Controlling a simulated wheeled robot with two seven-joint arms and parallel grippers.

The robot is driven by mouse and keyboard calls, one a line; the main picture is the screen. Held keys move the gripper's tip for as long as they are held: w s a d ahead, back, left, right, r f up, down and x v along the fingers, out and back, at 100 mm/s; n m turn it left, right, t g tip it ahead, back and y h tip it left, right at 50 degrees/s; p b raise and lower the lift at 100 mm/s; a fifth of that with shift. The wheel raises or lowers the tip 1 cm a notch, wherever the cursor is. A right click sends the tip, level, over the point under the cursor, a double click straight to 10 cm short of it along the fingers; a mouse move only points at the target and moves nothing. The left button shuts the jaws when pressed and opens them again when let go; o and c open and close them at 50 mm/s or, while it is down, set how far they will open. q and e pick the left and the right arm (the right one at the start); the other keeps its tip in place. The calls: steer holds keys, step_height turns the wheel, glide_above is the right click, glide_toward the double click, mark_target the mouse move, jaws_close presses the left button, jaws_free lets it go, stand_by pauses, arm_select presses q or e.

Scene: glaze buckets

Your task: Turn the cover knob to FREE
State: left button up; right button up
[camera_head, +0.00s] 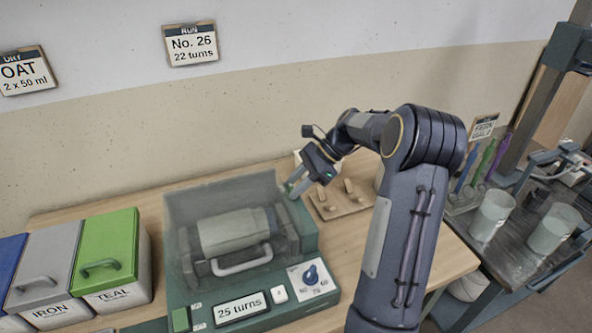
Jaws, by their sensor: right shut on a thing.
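The green machine (233,318) stands on the wooden table with its clear cover (183,207) down over a pale jar (228,232) lying on its side. My right gripper (293,190) reaches down to the back right of the machine, beside the cover's right edge. It is shut on a small part there, which I take to be the cover knob. The fingers mostly hide this part, and its setting cannot be read. A blue dial (311,274) on the front panel is untouched. My left gripper is out of view.
Lidded bins in blue, grey (48,268) and green (108,246) stand at the left. A display (241,309) reads "25 turns"; a wall sign (191,46) reads "22 turns".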

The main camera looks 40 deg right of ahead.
steer(key=n+g+p, duration=0.2)
steer(key=n+p, duration=0.1)
steer(key=n+g+p, duration=0.1)
steer(key=p, duration=0.1)
steer(key=shift+w+r+n+g+y, duration=0.25)
steer(key=shift+n+g+y, duration=0.05)
steer(key=shift+w+f+n+g+p, duration=0.1)
steer(key=shift+w+n+g+p, duration=0.05)
steer(key=shift+n+g+p, duration=0.9)
steer(key=shift+w+f+n+g+h+p, duration=0.1)
steer(key=shift+n+g+h+p, duration=0.5)
steer(key=shift+n, duration=0.85)
steer(key=shift+g, duration=0.25)
steer(key=o, duration=1)
